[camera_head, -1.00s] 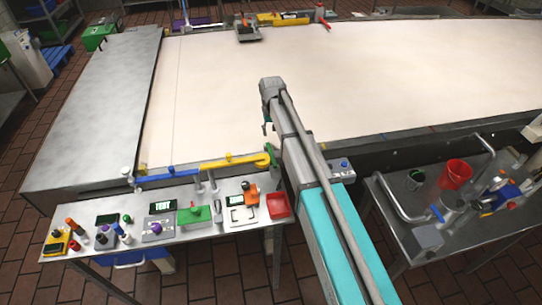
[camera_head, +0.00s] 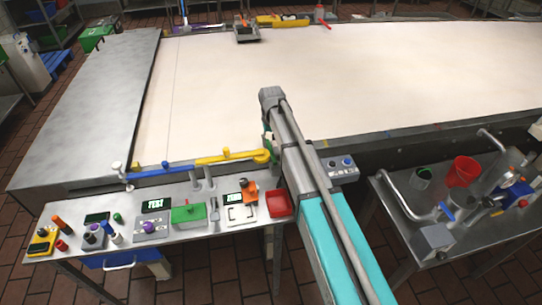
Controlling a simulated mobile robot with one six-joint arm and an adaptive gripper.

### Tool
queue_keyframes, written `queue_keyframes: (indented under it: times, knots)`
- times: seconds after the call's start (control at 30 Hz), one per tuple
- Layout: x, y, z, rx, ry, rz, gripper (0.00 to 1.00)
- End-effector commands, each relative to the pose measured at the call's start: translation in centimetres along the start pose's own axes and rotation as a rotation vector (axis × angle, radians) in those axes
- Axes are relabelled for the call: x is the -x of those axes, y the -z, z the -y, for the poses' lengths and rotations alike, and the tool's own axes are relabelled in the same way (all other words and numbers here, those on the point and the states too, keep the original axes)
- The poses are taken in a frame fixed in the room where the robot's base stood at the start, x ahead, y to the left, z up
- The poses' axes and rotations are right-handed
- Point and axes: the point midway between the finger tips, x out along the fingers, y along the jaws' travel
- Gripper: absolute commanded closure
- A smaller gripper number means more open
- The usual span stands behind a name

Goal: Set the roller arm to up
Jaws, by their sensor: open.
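A bar with a blue part (camera_head: 165,168) and a yellow part (camera_head: 228,156) lies nearly level along the near edge of the pale belt. It may be the roller arm, but no label shows. Its rounded yellow right end is beside my gripper (camera_head: 268,142). My gripper hangs at the far end of my grey and teal arm and is open. It is small and mostly hidden by the arm, so I cannot tell whether it touches the yellow end.
A red cup (camera_head: 463,171) stands on the right table. The belt (camera_head: 400,80) is largely clear.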

Motion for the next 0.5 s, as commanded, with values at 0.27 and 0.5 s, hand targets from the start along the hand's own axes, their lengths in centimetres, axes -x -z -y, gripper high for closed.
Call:
queue_keyframes:
  times: [0.27,0.5]
  knots:
    - [-2.6,0.0,0.0,0.0,0.0,0.0,0.43]
    - [-4.4,0.0,0.1,0.001,0.0,0.0,0.43]
